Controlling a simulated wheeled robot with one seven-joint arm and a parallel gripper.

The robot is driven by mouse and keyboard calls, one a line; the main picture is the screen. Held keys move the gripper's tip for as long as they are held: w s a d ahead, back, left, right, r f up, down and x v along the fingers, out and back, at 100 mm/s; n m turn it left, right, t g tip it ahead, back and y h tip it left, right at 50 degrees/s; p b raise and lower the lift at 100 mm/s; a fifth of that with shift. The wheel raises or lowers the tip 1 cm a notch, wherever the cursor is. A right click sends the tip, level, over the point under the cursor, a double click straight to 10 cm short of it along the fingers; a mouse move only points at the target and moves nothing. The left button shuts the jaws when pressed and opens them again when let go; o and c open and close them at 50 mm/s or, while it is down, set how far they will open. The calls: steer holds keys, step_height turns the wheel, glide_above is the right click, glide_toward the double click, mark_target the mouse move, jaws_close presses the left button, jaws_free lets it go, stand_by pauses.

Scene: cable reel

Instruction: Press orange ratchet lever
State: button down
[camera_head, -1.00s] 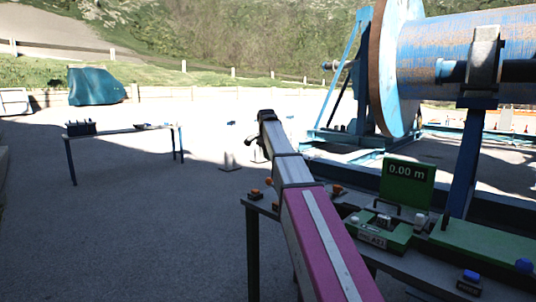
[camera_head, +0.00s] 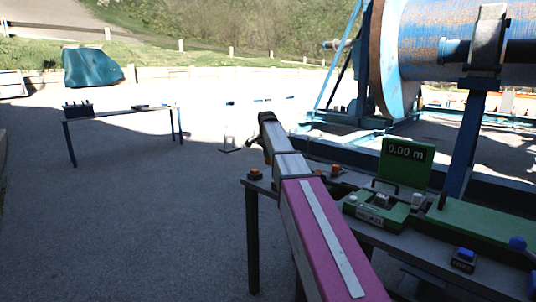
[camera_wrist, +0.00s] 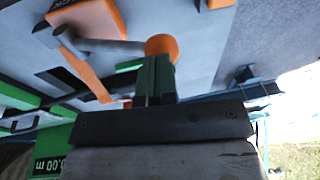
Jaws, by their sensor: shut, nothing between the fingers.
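The orange ratchet lever shows in the wrist view as a grey rod (camera_wrist: 112,45) ending in a round orange knob (camera_wrist: 162,46). The rod runs from an orange block (camera_wrist: 92,18) at the upper left. My gripper (camera_wrist: 155,68) is shut and empty, with its fingertips right by the knob and overlapping its lower edge in the picture. I cannot tell whether they touch. In the head view, my arm hides the gripper; a small orange part (camera_head: 336,168) shows on the workbench (camera_head: 375,236) right of the arm.
A green counter (camera_head: 405,152) reading 0.00 m stands on the bench and also shows in the wrist view (camera_wrist: 48,142). A blue button box (camera_head: 464,258) sits near the bench's front edge. The large cable reel (camera_head: 425,50) stands behind. A second table (camera_head: 115,114) stands left, with open ground between.

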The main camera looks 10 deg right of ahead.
step_height(320, 180, down, 6)
steer(key=w+a, duration=0.2)
steer(key=shift+w, duration=0.2)
steer(key=shift+f, duration=0.1)
steer(key=w+a+r, duration=0.1)
steer(key=a+r, duration=0.1)
steer(key=r, duration=0.5)
steer(key=a+r, duration=0.2)
steer(key=r, duration=0.5)
steer(key=shift+w, duration=0.4)
stand_by(0.3)
